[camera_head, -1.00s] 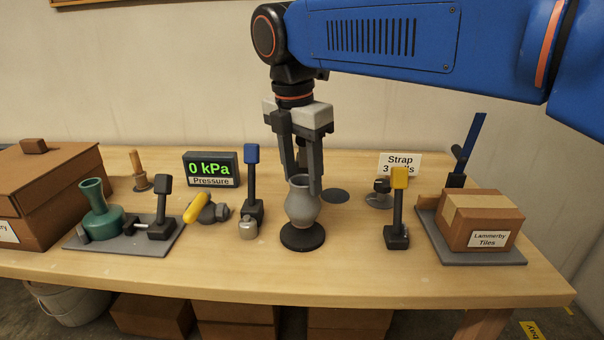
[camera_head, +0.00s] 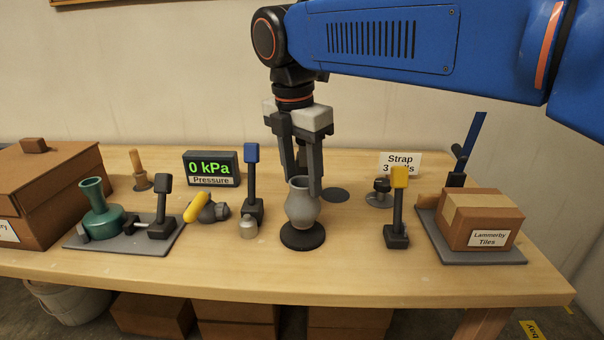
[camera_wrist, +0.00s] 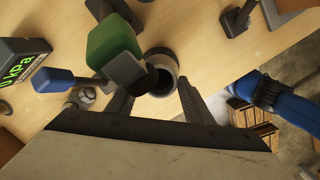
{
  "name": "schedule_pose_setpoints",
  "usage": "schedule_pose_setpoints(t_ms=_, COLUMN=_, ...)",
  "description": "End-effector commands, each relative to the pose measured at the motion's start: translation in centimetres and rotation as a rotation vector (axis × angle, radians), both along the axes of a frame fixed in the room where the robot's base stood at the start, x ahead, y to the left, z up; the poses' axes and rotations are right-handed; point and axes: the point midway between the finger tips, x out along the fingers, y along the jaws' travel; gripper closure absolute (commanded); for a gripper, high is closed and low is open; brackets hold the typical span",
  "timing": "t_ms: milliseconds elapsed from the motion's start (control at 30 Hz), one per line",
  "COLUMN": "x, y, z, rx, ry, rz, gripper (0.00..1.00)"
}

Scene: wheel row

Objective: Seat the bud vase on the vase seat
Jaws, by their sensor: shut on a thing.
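The bud vase (camera_head: 302,211) is grey, with a narrow neck and flared rim, and looks upright. My gripper (camera_head: 301,189) is shut on its neck from above, one finger on each side. The vase's foot is at a round black base (camera_head: 302,240), which looks like the vase seat; I cannot tell whether it is fully down on it. In the wrist view the vase (camera_wrist: 160,72) shows its dark open mouth between my fingers, and a green block with a grey stem (camera_wrist: 113,43) partly overlaps it.
A blue-topped lever (camera_head: 251,185) and small metal weight (camera_head: 248,227) stand close left of the vase. A yellow-topped lever (camera_head: 398,205) and a carton (camera_head: 481,220) stand right. The table front is clear.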

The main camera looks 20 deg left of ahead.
Motion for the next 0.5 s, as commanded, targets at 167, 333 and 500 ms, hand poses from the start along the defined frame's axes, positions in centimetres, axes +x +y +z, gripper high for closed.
schedule_pose_setpoints(t_ms=167, x=-0.01, y=-0.02, z=-0.2, rx=0.0, ry=0.0, rz=0.0, gripper=0.98)
schedule_pose_setpoints(t_ms=333, x=-0.01, y=-0.02, z=-0.41, rx=0.0, ry=0.0, rz=0.0, gripper=0.98)
schedule_pose_setpoints(t_ms=500, x=-0.02, y=-0.02, z=-0.64, rx=-0.001, ry=0.0, rz=0.0, gripper=0.98)
